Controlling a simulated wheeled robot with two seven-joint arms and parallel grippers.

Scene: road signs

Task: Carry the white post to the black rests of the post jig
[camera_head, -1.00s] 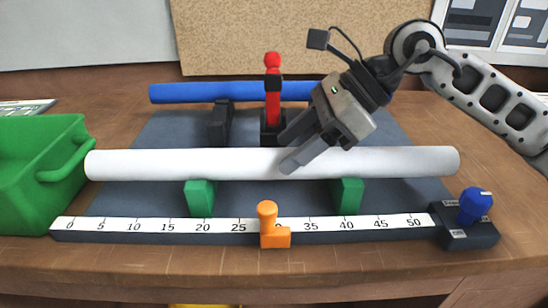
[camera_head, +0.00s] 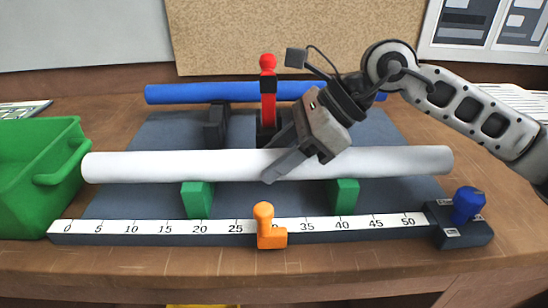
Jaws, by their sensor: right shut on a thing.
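The white post (camera_head: 390,160) lies level from left to right across the mat, at the two green rests (camera_head: 198,200). Whether it touches their tops is hard to tell. My right gripper (camera_head: 283,163) reaches in from the right and is shut on the white post near its middle. One black rest (camera_head: 216,127) of the post jig stands behind the post, left of the red clamp (camera_head: 268,100). Any other black rest is hidden behind my right gripper. My left gripper is not in view.
A blue post (camera_head: 195,93) lies at the back, just above the black rest in the picture. A green bin (camera_head: 38,180) stands close to the post's left end. A ruler (camera_head: 155,229) with an orange slider (camera_head: 265,230) runs along the front, with a blue knob (camera_head: 467,205) at right.

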